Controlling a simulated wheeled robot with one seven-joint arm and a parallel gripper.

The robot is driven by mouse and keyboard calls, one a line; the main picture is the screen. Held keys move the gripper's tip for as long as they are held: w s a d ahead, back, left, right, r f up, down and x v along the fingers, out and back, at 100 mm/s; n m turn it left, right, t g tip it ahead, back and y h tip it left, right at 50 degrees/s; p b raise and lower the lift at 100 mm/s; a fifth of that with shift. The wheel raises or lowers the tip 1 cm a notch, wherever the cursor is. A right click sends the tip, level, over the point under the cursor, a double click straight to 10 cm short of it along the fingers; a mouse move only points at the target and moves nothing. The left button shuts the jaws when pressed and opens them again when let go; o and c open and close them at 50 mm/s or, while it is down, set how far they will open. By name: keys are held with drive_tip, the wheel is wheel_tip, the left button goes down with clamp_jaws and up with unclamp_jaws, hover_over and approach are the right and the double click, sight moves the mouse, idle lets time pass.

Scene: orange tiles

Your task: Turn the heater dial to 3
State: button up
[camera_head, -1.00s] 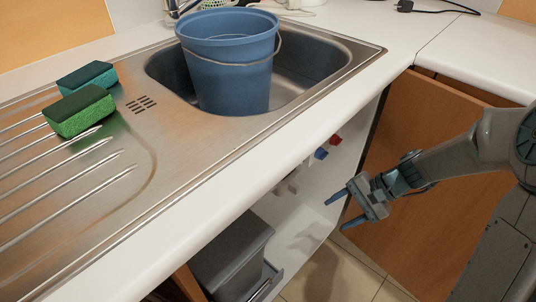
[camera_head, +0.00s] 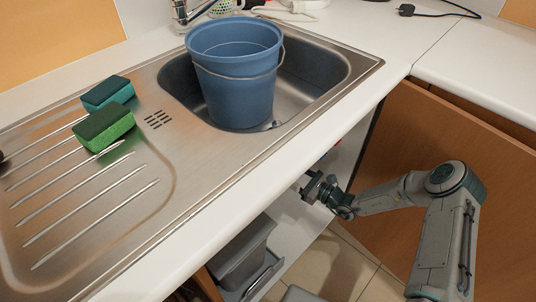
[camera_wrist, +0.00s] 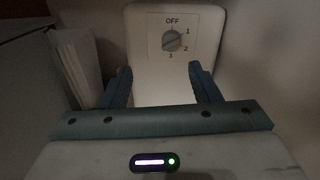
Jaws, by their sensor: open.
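The heater (camera_wrist: 150,20) is a white box in the upper middle of the wrist view. Its dial (camera_wrist: 172,41) is a round grey knob on a square plate marked OFF at the top, 1 and 2 on the right and 3 at the bottom. The knob shows a slanted line, but its exact setting is hard to tell. My gripper (camera_wrist: 160,72) is open and empty, its two blue fingers apart below and either side of the dial, not touching it. In the head view my gripper (camera_head: 308,188) reaches under the counter edge, and the heater is hidden there.
The counter edge (camera_head: 250,190) overhangs the open cabinet. A grey bin (camera_head: 235,262) stands inside it at lower left. A wooden door (camera_head: 440,130) is to the right. A blue bucket (camera_head: 236,90) stands in the sink. A pale stack (camera_wrist: 75,65) lies left of my fingers.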

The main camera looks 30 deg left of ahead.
drive_tip(key=w+a+f+m+b, duration=0.1)
drive_tip(key=w+a, duration=0.1)
drive_tip(key=a, duration=0.4)
drive_tip(key=w+a+m+t+b, duration=0.1)
drive_tip(key=w+a+b, duration=0.1)
drive_tip(key=a, duration=0.5)
drive_tip(key=shift+w+a+f+t, duration=0.3)
drive_tip(key=shift+w+f, duration=0.05)
drive_tip(key=shift+f, duration=0.05)
drive_tip(key=c, duration=1)
